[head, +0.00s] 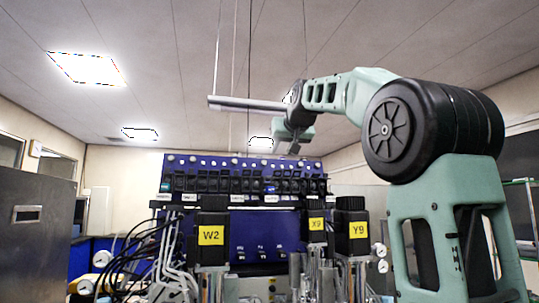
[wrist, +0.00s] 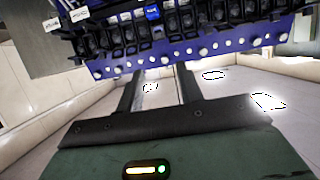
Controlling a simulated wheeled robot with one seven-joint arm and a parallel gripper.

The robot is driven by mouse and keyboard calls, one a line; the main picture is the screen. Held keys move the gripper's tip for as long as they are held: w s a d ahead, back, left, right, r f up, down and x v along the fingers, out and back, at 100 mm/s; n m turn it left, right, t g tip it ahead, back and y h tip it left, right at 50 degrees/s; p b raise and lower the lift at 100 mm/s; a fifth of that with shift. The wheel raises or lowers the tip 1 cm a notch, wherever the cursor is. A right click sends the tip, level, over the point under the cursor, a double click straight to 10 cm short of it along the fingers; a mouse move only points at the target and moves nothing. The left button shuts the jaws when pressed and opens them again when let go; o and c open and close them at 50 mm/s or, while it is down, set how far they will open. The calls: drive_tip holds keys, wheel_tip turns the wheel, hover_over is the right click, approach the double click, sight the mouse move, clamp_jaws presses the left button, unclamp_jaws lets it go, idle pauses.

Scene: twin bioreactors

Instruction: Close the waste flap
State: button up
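I cannot make out the waste flap in either view. My gripper (wrist: 159,72) shows in the wrist view with its two dark fingers apart and nothing between them. In the head view my gripper (head: 292,138) is small, raised above the twin bioreactor equipment, and its fingers are hard to tell there. A blue panel with rows of dark fittings and pale knobs (head: 245,180) stands below it, and the same panel shows at the top of the wrist view (wrist: 190,50).
Dark units labelled W2 (head: 211,236), X9 (head: 316,224) and Y9 (head: 357,230) stand in front of the panel. Cables and tubes (head: 160,265) bunch at the lower left. A grey metal cabinet (head: 35,245) is at far left.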

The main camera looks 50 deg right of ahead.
drive_tip(key=p, duration=0.6)
approach(268, 179)
drive_tip(key=x, duration=0.3)
drive_tip(key=r+x, duration=0.1)
drive_tip(key=x, duration=0.3)
drive_tip(key=shift+w+d+r, duration=0.15)
drive_tip(key=shift+w+d, duration=0.05)
drive_tip(key=shift+d, duration=0.05)
drive_tip(key=shift+x, duration=0.75)
drive_tip(key=shift+c, duration=0.3)
